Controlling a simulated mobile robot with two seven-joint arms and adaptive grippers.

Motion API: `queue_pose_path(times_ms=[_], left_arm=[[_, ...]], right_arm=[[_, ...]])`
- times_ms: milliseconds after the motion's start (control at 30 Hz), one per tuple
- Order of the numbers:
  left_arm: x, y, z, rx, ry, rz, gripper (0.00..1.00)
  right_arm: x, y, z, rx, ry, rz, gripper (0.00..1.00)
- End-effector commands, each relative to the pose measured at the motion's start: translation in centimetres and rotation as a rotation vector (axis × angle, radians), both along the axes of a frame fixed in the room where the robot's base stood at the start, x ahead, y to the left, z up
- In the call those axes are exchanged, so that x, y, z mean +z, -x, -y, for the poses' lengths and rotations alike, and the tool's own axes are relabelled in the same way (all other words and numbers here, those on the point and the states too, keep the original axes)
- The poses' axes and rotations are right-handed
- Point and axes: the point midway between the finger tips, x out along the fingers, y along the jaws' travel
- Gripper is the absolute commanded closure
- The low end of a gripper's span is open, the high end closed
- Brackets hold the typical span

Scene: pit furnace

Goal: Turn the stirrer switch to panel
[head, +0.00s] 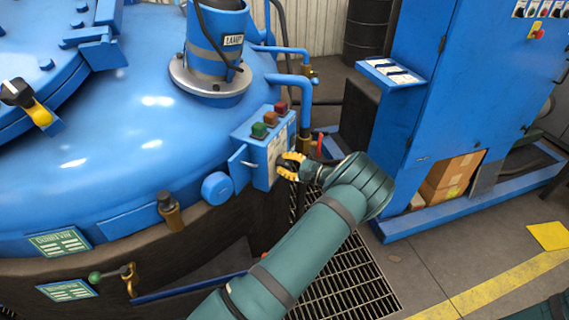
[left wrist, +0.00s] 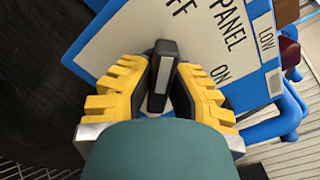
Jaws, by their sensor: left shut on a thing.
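The stirrer switch is a black knob with a white pointer line (left wrist: 162,75) on a white label plate (left wrist: 215,35). In the left wrist view the plate is tilted and shows the words PANEL, ON, LOW and part of OFF. The pointer line runs nearly straight up in that view, toward the OFF lettering and to the left of PANEL. My left gripper (left wrist: 160,92), with yellow fingers, is shut on the knob, one finger on each side. In the head view the left gripper (head: 290,166) is at the front of the blue control box (head: 263,168) and hides the knob.
The big blue furnace lid (head: 130,130) is on the left. A blue cabinet (head: 455,90) stands on the right, with cardboard boxes (head: 452,173) at its base. A floor grating (head: 345,280) lies below my arm.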

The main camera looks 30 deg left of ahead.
Motion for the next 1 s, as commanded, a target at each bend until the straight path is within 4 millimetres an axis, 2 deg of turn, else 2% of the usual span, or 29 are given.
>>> queue_pose_path(times_ms=[167,700,1000], left_arm=[[0.2,0.0,-0.2,0.0,0.006,-0.079,1.0],[0.2,-0.1,-0.2,0.002,0.047,-0.512,1.0],[0.2,-0.1,-0.2,0.003,0.063,-0.684,1.0]], right_arm=[[0.5,0.1,0.0,0.001,0.0,-0.002,0.53],[2.1,0.4,-0.1,0.003,-0.002,-0.009,0.53],[2.5,0.5,-0.1,0.002,-0.003,-0.012,0.53]])
